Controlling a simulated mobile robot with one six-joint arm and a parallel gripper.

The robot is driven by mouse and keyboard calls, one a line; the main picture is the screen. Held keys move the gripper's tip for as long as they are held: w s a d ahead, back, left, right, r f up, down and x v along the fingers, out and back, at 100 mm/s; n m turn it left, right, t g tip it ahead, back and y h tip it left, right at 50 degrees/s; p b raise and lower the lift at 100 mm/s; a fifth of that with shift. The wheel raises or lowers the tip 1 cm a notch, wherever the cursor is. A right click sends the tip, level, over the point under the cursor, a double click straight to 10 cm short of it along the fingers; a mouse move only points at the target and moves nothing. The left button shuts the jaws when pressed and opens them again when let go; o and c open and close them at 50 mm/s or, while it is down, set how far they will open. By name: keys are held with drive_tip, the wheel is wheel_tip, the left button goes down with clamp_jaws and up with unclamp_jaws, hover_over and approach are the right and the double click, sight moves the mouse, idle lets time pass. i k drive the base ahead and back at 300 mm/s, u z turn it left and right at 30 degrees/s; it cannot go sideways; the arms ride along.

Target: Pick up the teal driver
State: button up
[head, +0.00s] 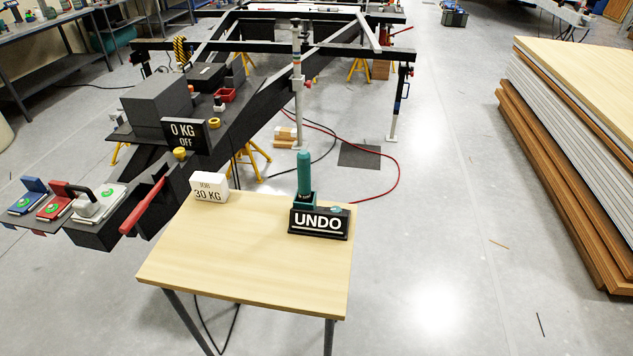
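The teal driver (304,174) stands upright at the back right of the small wooden table (240,265). Its lower end sits in or behind a dark teal base (301,200), partly hidden by the black UNDO sign (318,223) in front of it. My gripper does not show in the head view.
A white 30 KG block (209,187) sits at the table's back left. The dark chassis (240,135), with a red lever (150,206), lies beyond and left. Stacked panels (570,160) stand at right. The table's middle and front are clear.

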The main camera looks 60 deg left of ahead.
sight(303, 156)
drive_tip(key=z, duration=0.2)
drive_tip(key=k, duration=1.45)
drive_tip(key=u, duration=1.75)
drive_tip(key=i, duration=1)
drive_tip(key=z, duration=0.05)
